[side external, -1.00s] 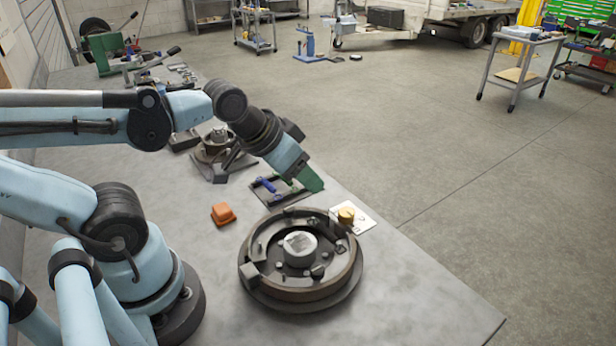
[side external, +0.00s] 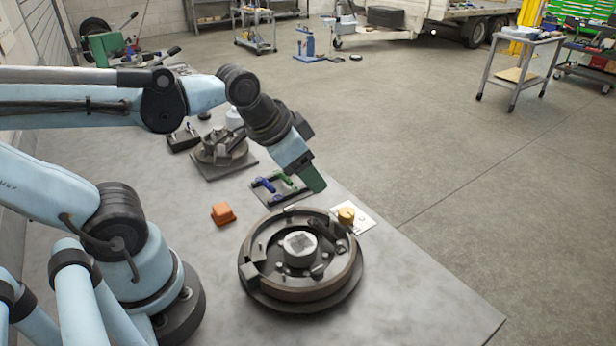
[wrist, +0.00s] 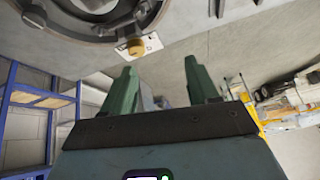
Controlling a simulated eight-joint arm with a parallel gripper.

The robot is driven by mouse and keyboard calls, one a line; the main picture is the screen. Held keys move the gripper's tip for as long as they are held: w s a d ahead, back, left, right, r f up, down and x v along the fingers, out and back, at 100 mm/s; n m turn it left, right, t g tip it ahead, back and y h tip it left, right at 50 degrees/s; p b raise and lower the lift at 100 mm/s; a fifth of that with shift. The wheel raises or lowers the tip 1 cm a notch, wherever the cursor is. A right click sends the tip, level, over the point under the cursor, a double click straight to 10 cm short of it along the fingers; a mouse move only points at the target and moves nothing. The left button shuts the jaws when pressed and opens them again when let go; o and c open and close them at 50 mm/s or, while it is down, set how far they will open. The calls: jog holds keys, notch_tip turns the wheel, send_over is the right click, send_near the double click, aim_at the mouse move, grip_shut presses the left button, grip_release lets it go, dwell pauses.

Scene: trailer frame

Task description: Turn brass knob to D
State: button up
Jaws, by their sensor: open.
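The brass knob (side external: 346,214) stands on a white plate (side external: 366,219) at the table's right edge, beside the round brake drum assembly. In the wrist view the knob (wrist: 137,47) and its plate (wrist: 152,42) show at the top, just above and left of my fingers. The letters on the plate are too small to read. My gripper (side external: 314,184) hangs above the table, up and left of the knob in the side view, apart from it. In the wrist view my gripper (wrist: 160,75) has its two green fingers spread with nothing between them.
The brake drum assembly (side external: 262,284) lies close to the knob. An orange block (side external: 223,213) sits left of it. A black tray (side external: 268,199) with blue and green handled tools lies behind. A second hub assembly (side external: 221,147) stands further back. The table's front right is clear.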

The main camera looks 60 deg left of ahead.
aim_at(347, 212)
jog(key=w+d+r+m+g, duration=0.3)
jog(key=w+d+m+g, duration=0.25)
jog(key=m, duration=1.25)
jog(key=shift+g, duration=0.45)
jog(key=f, duration=0.7)
jog(key=a+f, duration=0.1)
jog(key=f, duration=0.3)
jog(key=shift+w+f, duration=0.25)
jog(key=shift+w, duration=0.05)
jog(key=c, duration=1)
jog(key=shift+n, duration=0.3)
jog(key=shift+c, duration=0.2)
